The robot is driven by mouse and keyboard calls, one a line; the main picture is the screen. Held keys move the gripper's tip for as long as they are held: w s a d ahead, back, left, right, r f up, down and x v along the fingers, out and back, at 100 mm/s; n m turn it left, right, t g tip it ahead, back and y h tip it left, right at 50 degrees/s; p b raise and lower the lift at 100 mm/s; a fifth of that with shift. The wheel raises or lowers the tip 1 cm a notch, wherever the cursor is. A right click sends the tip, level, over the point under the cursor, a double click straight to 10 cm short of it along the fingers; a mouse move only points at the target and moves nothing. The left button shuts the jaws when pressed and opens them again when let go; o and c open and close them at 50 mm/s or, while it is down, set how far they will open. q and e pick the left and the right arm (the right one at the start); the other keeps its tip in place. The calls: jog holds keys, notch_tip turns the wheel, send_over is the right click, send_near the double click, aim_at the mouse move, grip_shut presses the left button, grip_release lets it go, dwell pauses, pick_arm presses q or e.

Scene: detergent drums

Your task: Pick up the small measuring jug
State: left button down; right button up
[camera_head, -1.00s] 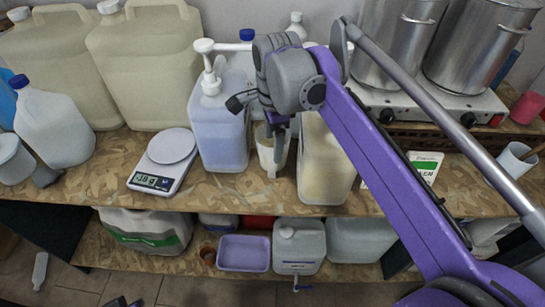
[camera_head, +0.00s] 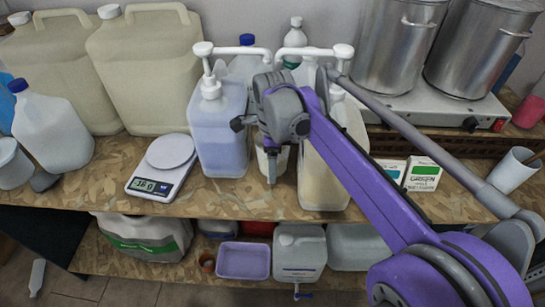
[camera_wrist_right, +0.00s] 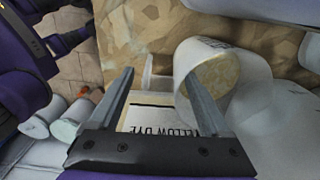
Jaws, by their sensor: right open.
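The small white measuring jug (camera_head: 263,161) stands on the upper wooden shelf between the blue-liquid pump bottle (camera_head: 218,130) and the cream-liquid pump bottle (camera_head: 325,170). My right gripper hides much of it in the head view. In the right wrist view the jug (camera_wrist_right: 238,85) appears large at centre right, its round mouth rim and tan inside showing. My right gripper (camera_wrist_right: 156,60) is open there, one finger overlapping the jug; whether that finger is inside or in front, I cannot tell. A pale upright piece, possibly the handle, shows between the fingers. My left gripper is out of view.
A digital scale (camera_head: 163,166) sits left of the pump bottles. Large cream canisters (camera_head: 148,75) stand behind it. Steel pots (camera_head: 400,45) rest on a hotplate at the back right. The shelf front beside the scale is clear.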

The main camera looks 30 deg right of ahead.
jog(key=shift+f, duration=0.55)
grip_shut()
